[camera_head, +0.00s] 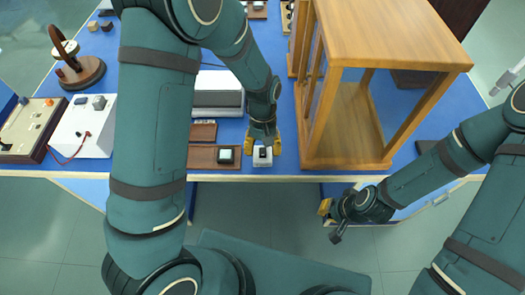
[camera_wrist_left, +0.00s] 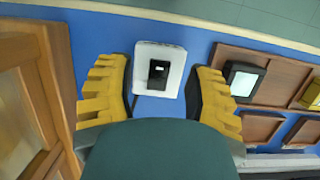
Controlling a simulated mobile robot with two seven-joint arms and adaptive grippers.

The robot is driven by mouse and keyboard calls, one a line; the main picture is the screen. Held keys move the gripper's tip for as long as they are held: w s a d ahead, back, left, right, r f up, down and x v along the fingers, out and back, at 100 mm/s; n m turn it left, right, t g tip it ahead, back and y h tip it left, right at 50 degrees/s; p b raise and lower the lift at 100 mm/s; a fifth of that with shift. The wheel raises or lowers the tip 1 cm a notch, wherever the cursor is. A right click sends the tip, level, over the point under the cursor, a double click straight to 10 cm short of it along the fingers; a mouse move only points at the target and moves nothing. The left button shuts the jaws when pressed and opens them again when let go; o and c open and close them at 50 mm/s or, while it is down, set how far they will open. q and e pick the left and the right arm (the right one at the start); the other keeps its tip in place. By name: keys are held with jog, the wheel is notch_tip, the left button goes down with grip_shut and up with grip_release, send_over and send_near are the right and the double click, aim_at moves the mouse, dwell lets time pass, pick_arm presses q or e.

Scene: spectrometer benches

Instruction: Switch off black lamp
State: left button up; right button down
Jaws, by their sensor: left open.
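A small white box with a black rocker switch (camera_head: 262,157) sits at the front edge of the blue bench in the head view. It also shows upright between the fingers in the left wrist view (camera_wrist_left: 172,56). My left gripper (camera_head: 262,143) is open above it, its yellow fingers one on each side, with gaps between fingers and box in the wrist view. A black block with a pale, lit-looking face (camera_head: 226,156) is beside it on a brown board; whether this is the black lamp I cannot tell. My right gripper (camera_head: 330,220) is empty, its fingers apart, off the bench front.
A wooden glazed case (camera_head: 390,40) stands close on the right of the left gripper. A white instrument (camera_head: 217,90) is behind. A white box with knobs (camera_head: 82,125) and a wooden-based stand (camera_head: 82,72) are at left.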

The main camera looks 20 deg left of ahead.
aim_at(262, 148)
pick_arm(q)
jog(key=v, duration=1)
jog(key=shift+r, duration=0.35)
